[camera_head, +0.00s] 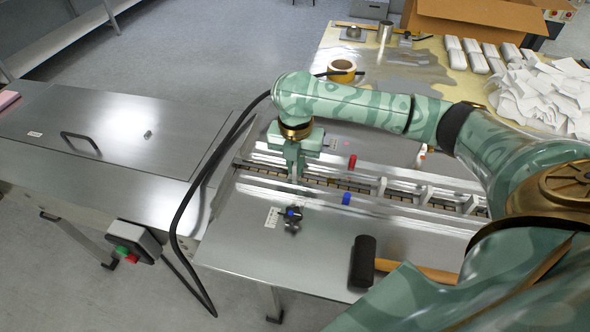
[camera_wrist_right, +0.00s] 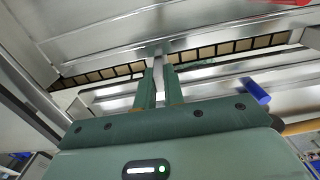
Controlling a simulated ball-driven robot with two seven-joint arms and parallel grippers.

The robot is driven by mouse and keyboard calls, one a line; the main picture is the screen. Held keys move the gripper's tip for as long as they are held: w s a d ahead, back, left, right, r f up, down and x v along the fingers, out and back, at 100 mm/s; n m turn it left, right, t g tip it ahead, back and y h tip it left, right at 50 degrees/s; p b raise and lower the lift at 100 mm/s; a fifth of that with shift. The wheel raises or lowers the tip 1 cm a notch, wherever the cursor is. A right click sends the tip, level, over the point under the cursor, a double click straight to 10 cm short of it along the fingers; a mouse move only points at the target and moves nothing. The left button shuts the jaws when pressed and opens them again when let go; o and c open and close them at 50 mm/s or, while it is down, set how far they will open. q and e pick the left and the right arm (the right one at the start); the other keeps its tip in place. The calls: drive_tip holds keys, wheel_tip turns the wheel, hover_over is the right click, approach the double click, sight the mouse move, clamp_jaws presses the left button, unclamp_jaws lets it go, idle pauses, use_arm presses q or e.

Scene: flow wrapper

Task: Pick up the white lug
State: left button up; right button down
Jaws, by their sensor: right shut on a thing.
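My right gripper (camera_head: 294,178) reaches down into the infeed channel of the flow wrapper, at its left end. It also shows in the right wrist view (camera_wrist_right: 159,76), with its two fingers close together. It is shut on the white lug (camera_wrist_right: 158,60), a narrow pale piece largely hidden between the fingertips. In the head view the fingers hide this lug. I cannot tell whether it is clear of the chain. Other pale lugs (camera_head: 381,187) stand upright along the channel to the right. My left gripper is not in view.
A red knob (camera_head: 352,161) and a blue knob (camera_head: 347,198) flank the channel. A black clamp (camera_head: 292,217) and a mallet (camera_head: 363,262) lie on the front plate. A black cable (camera_head: 190,190) loops at left. The back table (camera_head: 440,87) holds a tape roll (camera_head: 342,70) and white packets (camera_head: 540,95).

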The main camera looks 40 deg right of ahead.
sight(295, 163)
drive_tip(key=shift+r+p, duration=0.3)
drive_tip(key=shift+r, duration=0.05)
wheel_tip(295, 163, up, 2)
drive_tip(key=shift+r+p, duration=0.25)
drive_tip(key=shift+p, duration=0.6)
use_arm(q)
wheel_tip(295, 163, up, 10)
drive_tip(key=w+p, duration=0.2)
drive_tip(key=p, duration=0.6)
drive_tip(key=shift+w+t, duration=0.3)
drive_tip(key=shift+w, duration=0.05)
use_arm(e)
drive_tip(key=s+a+r, duration=0.2)
drive_tip(key=s+r, duration=0.3)
drive_tip(key=s, duration=0.1)
drive_tip(key=s+a+r, duration=0.3)
drive_tip(key=s+r, duration=0.1)
drive_tip(key=s, duration=0.3)
drive_tip(key=shift+a+r, duration=0.3)
drive_tip(key=shift+r, duration=0.1)
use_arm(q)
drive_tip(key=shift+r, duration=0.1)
